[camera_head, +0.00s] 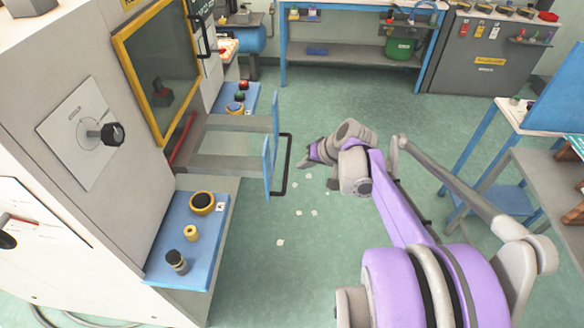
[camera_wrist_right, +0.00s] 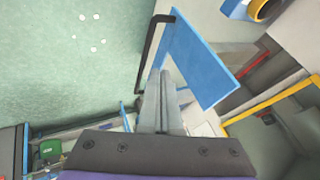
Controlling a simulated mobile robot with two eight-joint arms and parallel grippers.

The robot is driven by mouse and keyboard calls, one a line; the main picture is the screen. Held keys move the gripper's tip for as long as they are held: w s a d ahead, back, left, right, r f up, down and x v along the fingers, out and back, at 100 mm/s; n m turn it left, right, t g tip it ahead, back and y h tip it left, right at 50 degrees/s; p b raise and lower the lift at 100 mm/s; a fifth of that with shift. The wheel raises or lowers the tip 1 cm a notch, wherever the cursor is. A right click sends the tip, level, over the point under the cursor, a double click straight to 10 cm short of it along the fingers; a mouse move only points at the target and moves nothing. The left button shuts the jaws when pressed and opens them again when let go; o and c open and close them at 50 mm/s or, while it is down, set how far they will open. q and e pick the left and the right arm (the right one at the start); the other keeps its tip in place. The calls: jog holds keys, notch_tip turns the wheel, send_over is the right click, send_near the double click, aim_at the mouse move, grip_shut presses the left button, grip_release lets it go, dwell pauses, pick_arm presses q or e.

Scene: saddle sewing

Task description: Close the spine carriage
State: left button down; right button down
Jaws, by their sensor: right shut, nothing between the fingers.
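The spine carriage appears to be the blue-fronted slide standing out from the grey machine on grey rails (camera_head: 230,163). Its front has blue upright plates (camera_head: 267,170) and a black bar handle (camera_head: 288,165). In the right wrist view a blue plate (camera_wrist_right: 205,58) and the black handle (camera_wrist_right: 151,42) lie just beyond my fingers. My right gripper (camera_head: 309,153) is shut and empty, just right of the handle; its fingers (camera_wrist_right: 165,78) point toward the handle and plate. I cannot tell whether they touch. My left gripper is not in view.
The grey machine has a yellow-framed window (camera_head: 127,75) and a black knob (camera_head: 112,133). A blue shelf (camera_head: 188,243) below holds small round parts. Pale scraps (camera_head: 297,212) lie on the green floor. A bench (camera_head: 345,60) stands behind, and tables stand at right. The middle floor is open.

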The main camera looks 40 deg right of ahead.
aim_at(183, 165)
jog(key=w+f, duration=0.2)
jog(key=w+a+f, duration=0.1)
jog(key=w+f, duration=0.1)
jog(key=w, duration=0.1)
jog(key=w+a+f, duration=0.1)
jog(key=w+f, duration=0.1)
jog(key=f, duration=0.1)
jog(key=shift+w, duration=0.2)
jog(key=shift+w+a, duration=0.4)
jog(key=shift+w, duration=0.05)
jog(key=w+a, duration=0.6)
jog(key=w, duration=0.1)
jog(key=w+a, duration=0.7)
jog(key=w, duration=0.1)
jog(key=w+a, duration=0.6)
jog(key=w, duration=0.1)
jog(key=shift+w+a+b, duration=0.15)
jog(key=shift+w+b, duration=0.1)
jog(key=shift+b, duration=0.05)
jog(key=shift+r, duration=0.15)
jog(key=shift+w+a, duration=0.1)
